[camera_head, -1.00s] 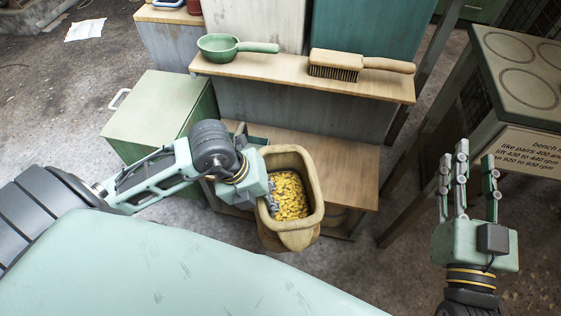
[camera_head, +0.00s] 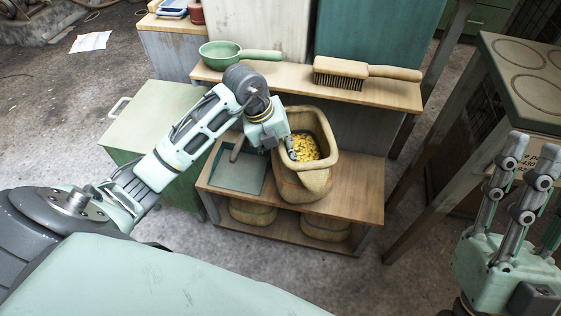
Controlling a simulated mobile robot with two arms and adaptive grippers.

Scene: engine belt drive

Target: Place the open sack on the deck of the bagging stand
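The open sack (camera_head: 303,180), tan with a thick rolled rim and yellow pieces inside, stands upright at the middle of the stand's wooden deck (camera_head: 357,192). Its base overlaps the deck in the picture; I cannot tell whether it rests there or hangs just above. My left gripper (camera_head: 291,150) is at the sack's left rim, shut on it, with one finger visible inside the mouth; the other fingers are hidden. My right gripper (camera_head: 515,195) is at the right, fingers spread and empty, far from the sack.
A grey-green dustpan (camera_head: 237,172) lies on the deck left of the sack. The shelf (camera_head: 300,85) behind holds a green pan (camera_head: 222,52) and a brush (camera_head: 365,72). Round containers (camera_head: 325,226) sit below the deck. A green cabinet (camera_head: 150,115) stands left, a bench (camera_head: 520,85) right.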

